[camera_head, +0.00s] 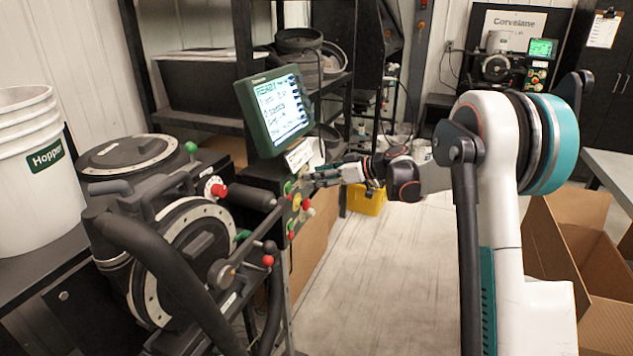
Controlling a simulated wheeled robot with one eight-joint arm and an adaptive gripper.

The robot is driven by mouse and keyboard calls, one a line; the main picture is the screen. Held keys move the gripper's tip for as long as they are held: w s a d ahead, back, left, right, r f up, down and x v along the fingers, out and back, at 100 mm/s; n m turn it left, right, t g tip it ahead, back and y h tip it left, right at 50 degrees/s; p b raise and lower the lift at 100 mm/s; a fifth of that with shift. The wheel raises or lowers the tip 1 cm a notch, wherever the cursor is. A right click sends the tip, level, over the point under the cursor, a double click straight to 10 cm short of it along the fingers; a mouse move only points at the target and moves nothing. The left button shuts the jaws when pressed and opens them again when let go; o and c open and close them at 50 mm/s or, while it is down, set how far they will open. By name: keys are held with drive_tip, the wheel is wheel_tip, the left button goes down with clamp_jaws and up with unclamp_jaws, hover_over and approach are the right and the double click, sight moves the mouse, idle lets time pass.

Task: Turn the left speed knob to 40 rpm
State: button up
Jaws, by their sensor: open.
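A dark control panel (272,180) on the seed meter carries several small buttons and knobs in green, red and yellow. They are small and seen at a slant, so I cannot tell which is the left speed knob or its setting. A green-framed screen (273,110) stands above the panel, lit with lines of text too small to read surely. My gripper (318,175) is open and close to the panel's right side, near the knobs. I cannot tell whether it touches any of them. My arm reaches in from the right.
The machine's round housings (190,255), a black hose (165,265) and red-tipped levers (240,270) lie left of the panel. A white hopper bucket (35,175) stands far left. A yellow bin (367,200) and cardboard box (590,260) are on the floor. The middle floor is clear.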

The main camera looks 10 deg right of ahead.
drive_tip(key=shift+w+a+f, duration=0.25)
drive_tip(key=shift+w+a, duration=0.1)
drive_tip(key=shift+a, duration=0.1)
drive_tip(key=c, duration=1)
drive_tip(key=shift+m, duration=0.3)
drive_tip(key=shift+w+d+f+m+g+y, duration=0.1)
drive_tip(key=shift+m+g+y, duration=0.8)
drive_tip(key=shift+m, duration=1.5)
drive_tip(key=shift+w+d+f+m+g+y, duration=0.15)
drive_tip(key=shift+m+g+y, duration=0.3)
drive_tip(key=shift+m+y, duration=1.45)
drive_tip(key=shift+w+f+m+g+y, duration=0.1)
drive_tip(key=shift+m+g+y, duration=0.55)
drive_tip(key=shift+m, duration=2.25)
